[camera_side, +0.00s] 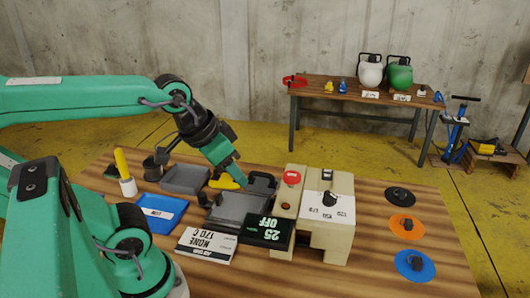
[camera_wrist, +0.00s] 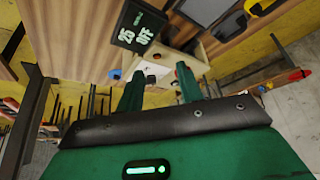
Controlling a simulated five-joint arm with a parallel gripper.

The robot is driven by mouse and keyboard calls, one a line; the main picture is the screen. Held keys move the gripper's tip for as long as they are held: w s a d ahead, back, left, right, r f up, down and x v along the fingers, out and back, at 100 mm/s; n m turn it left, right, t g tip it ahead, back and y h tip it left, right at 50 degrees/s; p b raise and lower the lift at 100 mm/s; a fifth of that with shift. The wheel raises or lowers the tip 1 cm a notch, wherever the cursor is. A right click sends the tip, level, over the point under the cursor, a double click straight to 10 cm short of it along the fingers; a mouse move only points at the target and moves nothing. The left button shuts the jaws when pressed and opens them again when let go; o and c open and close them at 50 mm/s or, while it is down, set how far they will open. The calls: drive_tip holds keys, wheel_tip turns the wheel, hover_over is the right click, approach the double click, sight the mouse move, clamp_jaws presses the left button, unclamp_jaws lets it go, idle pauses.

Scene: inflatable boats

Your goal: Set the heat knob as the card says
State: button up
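A beige machine (camera_side: 342,184) stands on the wooden bench. A black knob (camera_side: 329,199) sits on its white dial plate (camera_side: 318,212); its exact setting is too small to read. A white card (camera_side: 207,246) lies at the front and seems to read "NONE 170 C". A black display (camera_side: 266,231) reads "25 OFF"; it also shows in the wrist view (camera_wrist: 139,26). My gripper (camera_side: 237,182) is above the grey plates, left of the machine and apart from the knob. In the wrist view its two green fingers (camera_wrist: 158,78) are spread, with nothing between them.
A red button (camera_side: 291,178) is on the machine's left part. Black, orange (camera_side: 406,226) and blue discs lie right. Bare wood lies between machine and discs.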

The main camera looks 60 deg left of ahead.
drive_tip(key=n+g, duration=0.6)
drive_tip(key=n, duration=1.2)
hover_over(330, 193)
drive_tip(key=shift+f, duration=1.3)
drive_tip(key=shift+f, duration=0.15)
drive_tip(key=shift+f, duration=3.75)
clamp_jaws()
